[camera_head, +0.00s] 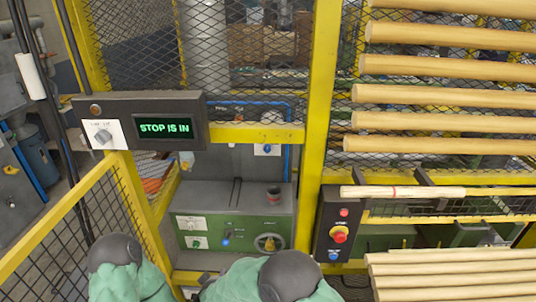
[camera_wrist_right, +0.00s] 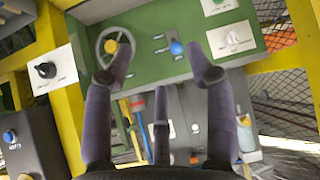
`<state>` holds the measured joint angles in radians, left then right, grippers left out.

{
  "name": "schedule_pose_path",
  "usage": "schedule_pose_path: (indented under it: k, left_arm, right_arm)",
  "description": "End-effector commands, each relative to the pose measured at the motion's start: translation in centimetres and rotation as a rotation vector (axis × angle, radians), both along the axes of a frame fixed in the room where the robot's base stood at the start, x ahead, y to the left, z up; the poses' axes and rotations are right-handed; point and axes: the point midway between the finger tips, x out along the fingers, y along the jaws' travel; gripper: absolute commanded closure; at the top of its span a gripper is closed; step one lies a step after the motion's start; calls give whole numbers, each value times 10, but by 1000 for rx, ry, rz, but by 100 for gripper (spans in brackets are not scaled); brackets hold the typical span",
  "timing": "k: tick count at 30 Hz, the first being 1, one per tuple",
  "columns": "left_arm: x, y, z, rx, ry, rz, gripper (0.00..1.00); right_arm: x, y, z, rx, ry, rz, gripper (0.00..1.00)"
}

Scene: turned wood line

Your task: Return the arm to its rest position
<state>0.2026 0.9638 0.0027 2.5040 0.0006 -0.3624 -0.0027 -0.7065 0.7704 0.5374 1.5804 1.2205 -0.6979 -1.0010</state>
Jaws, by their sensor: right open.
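My right gripper (camera_wrist_right: 160,80) shows in the right wrist view with its dark purple fingers spread apart and nothing between them. Its fingers point toward the green control panel (camera_wrist_right: 150,65) of a machine, which carries a handwheel (camera_wrist_right: 113,42) and a blue knob (camera_wrist_right: 177,47). I cannot tell the exact gap to the panel. In the head view the same green panel (camera_head: 210,238) is beyond my arms. My green-covered arm parts with dark grey joints show at the bottom edge there. My left gripper is not in view.
A yellow post (camera_head: 318,120) and mesh fence (camera_head: 75,235) enclose the machine. A display box (camera_head: 90,135) reads "STOP IS IN". A dark box with a red button (camera_head: 340,234) stands right. A marked wooden rod (camera_head: 400,192) lies below racked rods (camera_head: 450,95); more rods (camera_head: 455,270) lie lower right.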

Motion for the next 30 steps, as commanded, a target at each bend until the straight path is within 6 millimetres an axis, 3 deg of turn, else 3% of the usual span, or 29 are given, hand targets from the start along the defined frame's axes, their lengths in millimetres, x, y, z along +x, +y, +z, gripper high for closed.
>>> schedule_pose_path:
  k: [11, 19, 23, 27, 30]
  left_arm:
    - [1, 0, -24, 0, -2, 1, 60]
    - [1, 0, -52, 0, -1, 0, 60]
    - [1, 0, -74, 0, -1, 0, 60]
    - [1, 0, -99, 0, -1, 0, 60]
    - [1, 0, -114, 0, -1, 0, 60]
  right_arm:
    - [2, -57, -61, 37, 79, -34, 44]
    - [-19, -124, -133, 102, 206, -79, 44]
    - [-52, -172, -186, 166, 327, -121, 44]
    - [-107, -216, -237, 255, 485, -179, 44]
    - [-152, -238, -262, 320, 598, -221, 44]
